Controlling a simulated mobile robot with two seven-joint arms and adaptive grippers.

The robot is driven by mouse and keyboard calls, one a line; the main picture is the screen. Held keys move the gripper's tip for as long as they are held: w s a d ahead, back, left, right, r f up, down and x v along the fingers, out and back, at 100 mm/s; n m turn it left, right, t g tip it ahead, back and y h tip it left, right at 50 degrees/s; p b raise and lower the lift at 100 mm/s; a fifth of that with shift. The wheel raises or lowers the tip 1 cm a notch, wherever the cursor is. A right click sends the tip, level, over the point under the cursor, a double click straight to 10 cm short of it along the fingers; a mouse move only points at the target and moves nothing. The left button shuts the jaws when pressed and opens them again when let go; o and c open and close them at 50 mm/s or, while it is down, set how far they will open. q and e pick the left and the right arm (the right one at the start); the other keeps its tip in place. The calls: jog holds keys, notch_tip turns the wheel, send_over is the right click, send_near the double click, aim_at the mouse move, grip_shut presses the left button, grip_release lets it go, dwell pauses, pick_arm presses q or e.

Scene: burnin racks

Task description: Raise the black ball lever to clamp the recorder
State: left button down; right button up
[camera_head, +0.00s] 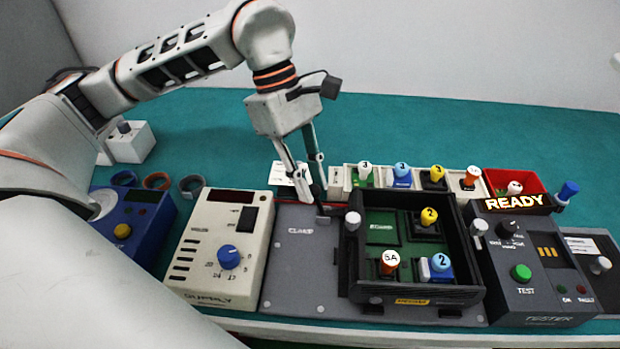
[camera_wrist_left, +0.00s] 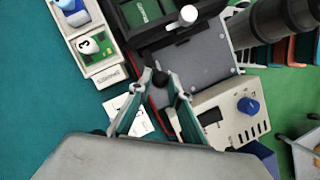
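The recorder appears to be the black open box (camera_head: 465,290) on a grey plate (camera_head: 290,262) marked CLAMP; it partly shows at the top of the left wrist view (camera_wrist_left: 150,35). My left gripper (camera_head: 316,200) reaches down to the plate's back edge, left of the box. In the left wrist view, the black ball of the lever (camera_wrist_left: 161,79) sits between the fingertips of my left gripper (camera_wrist_left: 162,82), which look closed in on it. In the head view the fingers hide most of the ball. My right gripper is not in view.
A beige unit with a blue knob (camera_head: 208,280) stands left of the plate. A grey tester (camera_head: 540,290) marked READY stands right of the box. A row of coloured plugs (camera_head: 402,175) and a red bin (camera_head: 530,183) line the back.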

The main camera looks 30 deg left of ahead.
pick_arm(q)
jog(key=shift+w+d+r+y+p, duration=0.2)
jog(key=shift+d+r+y+p, duration=0.3)
jog(key=shift+p, duration=0.55)
jog(key=shift+w+d+g+y+p, duration=0.2)
jog(key=shift+d+g+y+p, duration=0.25)
jog(key=shift+p, duration=0.35)
jog(key=shift+w+d+g+y+p, duration=0.15)
jog(key=shift+d+g+y+p, duration=0.1)
jog(key=shift+y+p, duration=0.25)
jog(key=shift+f, duration=0.25)
jog(key=c, duration=1.9)
grip_release()
jog(key=shift+d, duration=0.1)
jog(key=shift+w+r, duration=0.1)
jog(key=shift+r, duration=0.05)
jog(key=v, duration=1.1)
jog(key=shift+w+r, duration=0.1)
jog(key=shift+r, duration=0.2)
